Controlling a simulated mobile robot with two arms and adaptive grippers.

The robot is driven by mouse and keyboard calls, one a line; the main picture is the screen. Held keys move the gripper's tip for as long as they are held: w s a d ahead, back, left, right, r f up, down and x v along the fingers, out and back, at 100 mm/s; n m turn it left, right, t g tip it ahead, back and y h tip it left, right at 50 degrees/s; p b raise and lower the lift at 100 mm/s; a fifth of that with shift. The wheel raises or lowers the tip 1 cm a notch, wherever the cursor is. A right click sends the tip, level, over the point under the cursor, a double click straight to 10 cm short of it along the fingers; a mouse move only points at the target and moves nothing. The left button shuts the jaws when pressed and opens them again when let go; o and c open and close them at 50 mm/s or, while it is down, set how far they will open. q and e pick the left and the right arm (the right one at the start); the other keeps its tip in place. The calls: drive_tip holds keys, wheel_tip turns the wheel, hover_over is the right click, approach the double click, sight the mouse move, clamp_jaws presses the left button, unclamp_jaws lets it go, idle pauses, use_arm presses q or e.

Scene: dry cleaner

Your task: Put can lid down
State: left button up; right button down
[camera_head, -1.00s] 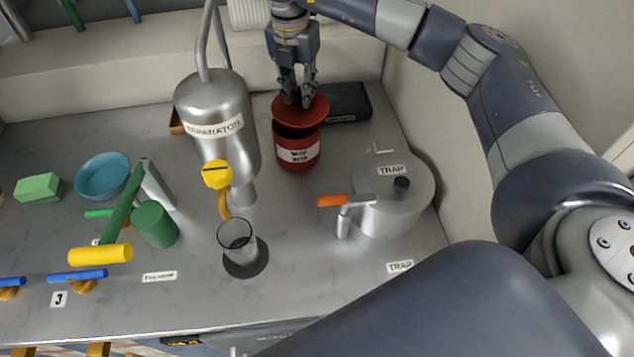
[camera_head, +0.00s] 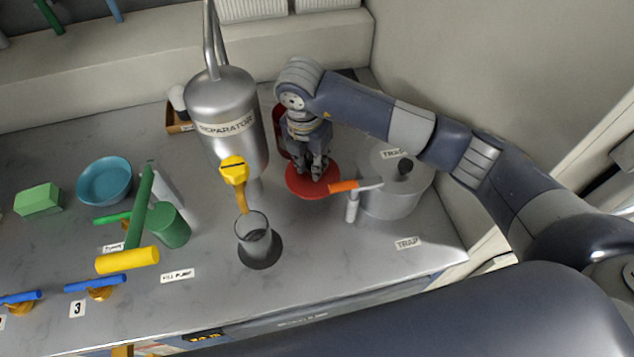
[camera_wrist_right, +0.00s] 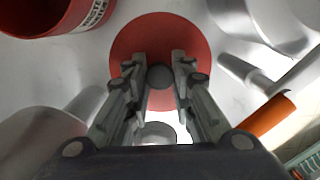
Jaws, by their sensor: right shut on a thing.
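The red round can lid (camera_head: 312,183) is at or just above the grey counter, between the separator and the trap; I cannot tell whether it touches. My right gripper (camera_head: 317,174) is over it, shut on its dark knob (camera_wrist_right: 160,76), which also shows in the right wrist view between the fingers (camera_wrist_right: 159,85). The red can (camera_head: 280,138) stands behind, mostly hidden by my arm; its open rim shows at the top left of the right wrist view (camera_wrist_right: 50,22). My left gripper is not in view.
The steel separator (camera_head: 225,105) with its yellow tap (camera_head: 234,170) stands left of the lid. A glass (camera_head: 254,237) stands in front of it. The trap (camera_head: 395,190) with an orange-handled valve (camera_head: 343,186) is close on the right. The front counter right of the glass is clear.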

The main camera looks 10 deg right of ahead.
sight(312, 181)
wheel_tip(312, 181, down, 3)
drive_tip(key=shift+f, duration=0.15)
wheel_tip(312, 181, down, 3)
drive_tip(key=shift+p, duration=0.6)
drive_tip(key=shift+f, duration=0.35)
drive_tip(key=shift+f, duration=0.2)
drive_tip(key=c, duration=1.4)
unclamp_jaws()
drive_tip(key=shift+r, duration=0.1)
